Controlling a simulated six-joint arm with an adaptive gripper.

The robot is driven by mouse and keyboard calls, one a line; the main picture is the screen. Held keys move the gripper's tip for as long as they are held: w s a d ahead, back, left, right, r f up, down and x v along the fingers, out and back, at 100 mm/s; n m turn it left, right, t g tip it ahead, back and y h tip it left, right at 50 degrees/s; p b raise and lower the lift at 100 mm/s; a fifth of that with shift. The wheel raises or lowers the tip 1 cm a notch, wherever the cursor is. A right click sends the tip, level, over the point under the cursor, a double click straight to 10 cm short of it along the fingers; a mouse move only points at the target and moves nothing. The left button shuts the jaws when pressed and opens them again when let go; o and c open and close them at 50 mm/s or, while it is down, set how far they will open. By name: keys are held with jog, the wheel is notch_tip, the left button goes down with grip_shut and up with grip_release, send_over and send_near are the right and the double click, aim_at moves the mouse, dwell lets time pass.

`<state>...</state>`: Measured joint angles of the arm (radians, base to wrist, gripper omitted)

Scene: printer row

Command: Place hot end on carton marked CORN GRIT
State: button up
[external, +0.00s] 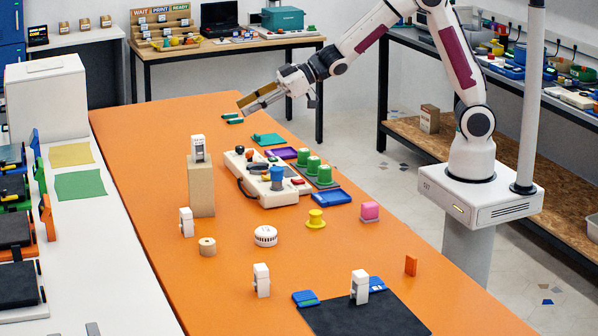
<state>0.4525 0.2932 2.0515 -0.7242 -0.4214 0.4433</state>
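My gripper (260,101) hangs over the far end of the orange table, pointing left and down. A tan strip and a grey strip show at its fingers; I cannot tell if it holds anything. No label reading CORN GRIT is legible. A tall tan carton-like block (202,192) stands left of centre with a white and grey part (198,148) on top. Similar white parts stand at the left edge (187,222), the front (262,280) and on the dark mat (360,288). I cannot tell which thing is the hot end.
A cream panel with knobs (265,182) lies mid-table. Nearby are green cylinders on a tray (314,168), a yellow spool (316,219), a pink block (370,211) and a white round part (265,236). Small green pieces (233,118) lie near my gripper. The front left table is clear.

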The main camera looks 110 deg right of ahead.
jog(key=s+a+r+g, duration=0.1)
jog(key=s+a+r, duration=0.15)
jog(key=s, duration=0.35)
jog(key=s+a+r+m+g+h, duration=0.1)
jog(key=s+a, duration=0.3)
jog(key=s, duration=0.1)
jog(key=s+a+r+g, duration=0.1)
jog(key=s+a+r, duration=0.15)
jog(key=s, duration=0.35)
jog(key=s+a+f+g+y, duration=0.1)
jog(key=s+a, duration=0.3)
jog(key=s, duration=0.3)
jog(key=s+a+f+n+g+y, duration=0.1)
jog(key=s+a+f, duration=0.1)
jog(key=s+a, duration=0.2)
jog(key=s+a+f+g+y, duration=0.1)
jog(key=s+a, duration=0.4)
jog(key=s, duration=0.6)
jog(key=shift+f+n+g, duration=0.3)
jog(key=shift+f+g, duration=0.2)
jog(key=shift+g, duration=0.1)
